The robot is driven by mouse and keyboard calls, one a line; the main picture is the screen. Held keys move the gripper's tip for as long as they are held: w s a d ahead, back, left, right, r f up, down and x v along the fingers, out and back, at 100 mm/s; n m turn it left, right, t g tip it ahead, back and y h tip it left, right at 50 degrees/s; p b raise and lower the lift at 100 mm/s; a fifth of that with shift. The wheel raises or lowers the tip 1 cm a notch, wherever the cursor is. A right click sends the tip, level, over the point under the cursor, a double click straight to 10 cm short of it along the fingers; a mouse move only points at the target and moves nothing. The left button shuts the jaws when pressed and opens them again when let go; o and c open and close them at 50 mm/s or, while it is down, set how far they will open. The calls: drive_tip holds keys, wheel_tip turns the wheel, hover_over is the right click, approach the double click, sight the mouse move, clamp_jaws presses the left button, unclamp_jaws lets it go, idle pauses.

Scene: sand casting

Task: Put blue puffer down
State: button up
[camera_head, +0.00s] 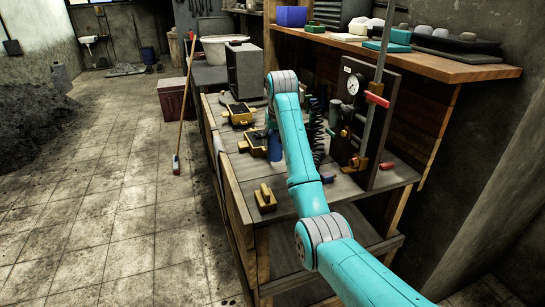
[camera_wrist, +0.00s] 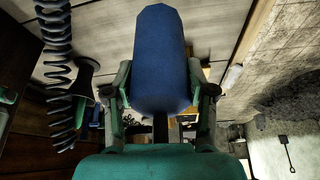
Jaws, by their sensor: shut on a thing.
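The blue puffer (camera_wrist: 158,55) fills the middle of the wrist view, a blue rounded body between the two fingers of my gripper (camera_wrist: 160,92). The fingers press on it from both sides. In the head view the blue puffer (camera_head: 275,147) shows as a small blue piece beside my turquoise arm, over the wooden workbench (camera_head: 238,164). My arm hides most of my gripper there. I cannot tell whether the puffer touches the bench top.
Yellow-framed boxes (camera_head: 238,114) and a yellow block (camera_head: 265,198) sit on the bench. A black coiled spring (camera_head: 317,135) and a gauge panel (camera_head: 364,120) stand to the right. A grey cabinet (camera_head: 246,70) is behind. Bare planks show near the bench's front left.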

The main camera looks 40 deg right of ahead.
sight(275, 154)
drive_tip(key=shift+f, duration=2.95)
drive_tip(key=shift+f, duration=0.1)
drive_tip(key=o, duration=1.4)
drive_tip(key=shift+f, duration=0.1)
